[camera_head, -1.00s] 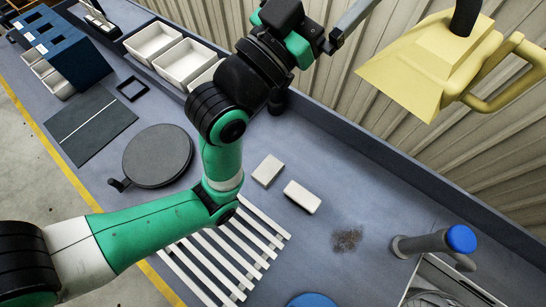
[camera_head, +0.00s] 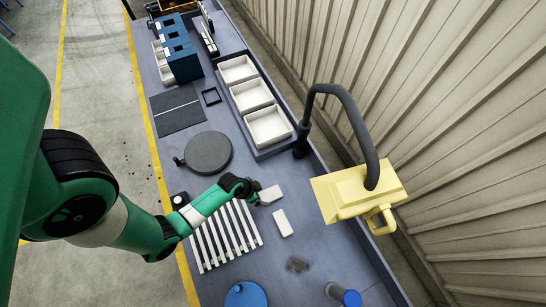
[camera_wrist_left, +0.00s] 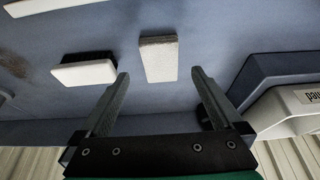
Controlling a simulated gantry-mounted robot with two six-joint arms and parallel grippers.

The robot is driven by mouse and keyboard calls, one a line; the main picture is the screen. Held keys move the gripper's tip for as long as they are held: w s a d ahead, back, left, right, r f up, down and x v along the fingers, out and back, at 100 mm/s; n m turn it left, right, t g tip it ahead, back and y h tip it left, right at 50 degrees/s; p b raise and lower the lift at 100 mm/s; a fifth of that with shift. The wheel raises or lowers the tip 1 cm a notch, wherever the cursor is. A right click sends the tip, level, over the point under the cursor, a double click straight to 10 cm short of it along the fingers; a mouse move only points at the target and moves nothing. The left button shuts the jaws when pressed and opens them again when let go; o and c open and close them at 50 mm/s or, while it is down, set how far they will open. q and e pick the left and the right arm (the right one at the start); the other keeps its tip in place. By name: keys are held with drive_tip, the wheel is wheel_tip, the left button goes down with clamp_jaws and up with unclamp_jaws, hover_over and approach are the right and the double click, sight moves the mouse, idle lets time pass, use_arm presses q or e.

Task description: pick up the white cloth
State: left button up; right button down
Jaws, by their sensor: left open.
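A white folded cloth (camera_head: 270,194), a small flat block with a greyish end, lies on the blue-grey bench; it also shows in the left wrist view (camera_wrist_left: 159,60). My left gripper (camera_head: 253,197) is low over the bench just left of the cloth, partly hidden by its own wrist. In the left wrist view my left gripper (camera_wrist_left: 158,82) is open and empty, and the cloth lies just beyond and between its fingertips. No contact can be seen. My right gripper is not in view.
A white block with dark bristles beneath, like a brush (camera_wrist_left: 85,71), lies beside the cloth, also in the head view (camera_head: 283,223). A white slatted rack (camera_head: 226,236) and dark turntable (camera_head: 208,153) are near. White bins (camera_head: 268,127) stand behind; a yellow hood (camera_head: 360,192) hangs right.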

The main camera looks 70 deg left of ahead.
sight(269, 195)
use_arm(q)
drive_tip(key=shift+w+f, duration=0.1)
drive_tip(key=shift+f, duration=0.15)
drive_tip(key=b+x, duration=0.3)
drive_tip(key=x, duration=0.3)
drive_tip(key=shift+w+a, duration=0.1)
drive_tip(key=shift+w, duration=0.05)
drive_tip(key=c, duration=1.2)
drive_tip(key=shift+r, duration=0.5)
drive_tip(key=shift+c, duration=0.2)
drive_tip(key=p+v, duration=0.2)
drive_tip(key=v, duration=0.1)
drive_tip(key=shift+w+r, duration=0.3)
drive_tip(key=s+d+r+p, duration=0.2)
drive_tip(key=s+d+r, duration=0.1)
drive_tip(key=s, duration=0.3)
drive_tip(key=s+d+r+p, duration=0.2)
drive_tip(key=s+d+r, duration=0.1)
drive_tip(key=s+r, duration=0.2)
drive_tip(key=shift+s+d+r+p, duration=0.3)
drive_tip(key=shift+s+r, duration=0.05)
drive_tip(key=shift+s, duration=0.15)
